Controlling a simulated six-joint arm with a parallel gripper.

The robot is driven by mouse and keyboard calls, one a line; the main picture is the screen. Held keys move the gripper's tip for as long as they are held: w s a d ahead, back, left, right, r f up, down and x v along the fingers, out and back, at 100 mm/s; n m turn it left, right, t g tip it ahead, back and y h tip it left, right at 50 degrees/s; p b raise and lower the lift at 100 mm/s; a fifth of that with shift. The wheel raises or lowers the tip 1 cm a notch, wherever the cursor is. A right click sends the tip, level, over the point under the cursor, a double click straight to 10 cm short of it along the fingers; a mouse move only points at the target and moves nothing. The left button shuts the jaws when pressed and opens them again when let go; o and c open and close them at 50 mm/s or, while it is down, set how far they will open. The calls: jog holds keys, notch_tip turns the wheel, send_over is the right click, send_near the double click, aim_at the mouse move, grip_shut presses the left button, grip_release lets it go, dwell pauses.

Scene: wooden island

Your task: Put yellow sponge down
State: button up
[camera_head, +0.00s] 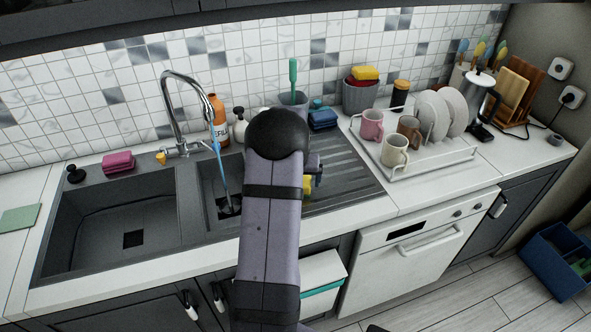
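My arm comes up from the bottom centre and hides most of my gripper (315,165). Only a dark part of the gripper shows at the arm's right side, over the ribbed drainboard (345,178). A small yellow piece (308,185), perhaps a yellow sponge, shows just below it at the arm's edge. I cannot tell whether it is held or lies on the drainboard. Another yellow sponge (365,73) sits on a red one on top of the grey bin (358,98) at the back. The fingers are hidden.
Water runs from the tap (172,100) into the small basin (222,190). The large basin (120,225) is empty. A dish rack (440,165) with mugs and plates stands right of the drainboard.

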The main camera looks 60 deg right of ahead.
jog(key=b+v, duration=0.2)
jog(key=v, duration=0.9)
jog(key=shift+b, duration=0.3)
jog(key=shift+a+f, duration=0.1)
jog(key=shift+a, duration=0.05)
jog(key=w+a+f+n+y, duration=0.1)
jog(key=w+a+f+n, duration=0.15)
jog(key=w+a, duration=0.7)
jog(key=w+a+f+n+y, duration=0.1)
jog(key=w+a+n+y, duration=0.2)
jog(key=a, duration=1.4)
jog(key=s+a+f+n+g, duration=0.1)
jog(key=s+a+n, duration=0.3)
jog(key=a, duration=0.6)
jog(key=s+a+f+n, duration=0.2)
jog(key=s+a+n, duration=0.2)
jog(key=a, duration=0.7)
jog(key=shift+s+a+g, duration=0.2)
jog(key=shift+s+g, duration=0.2)
jog(key=shift+s, duration=0.4)
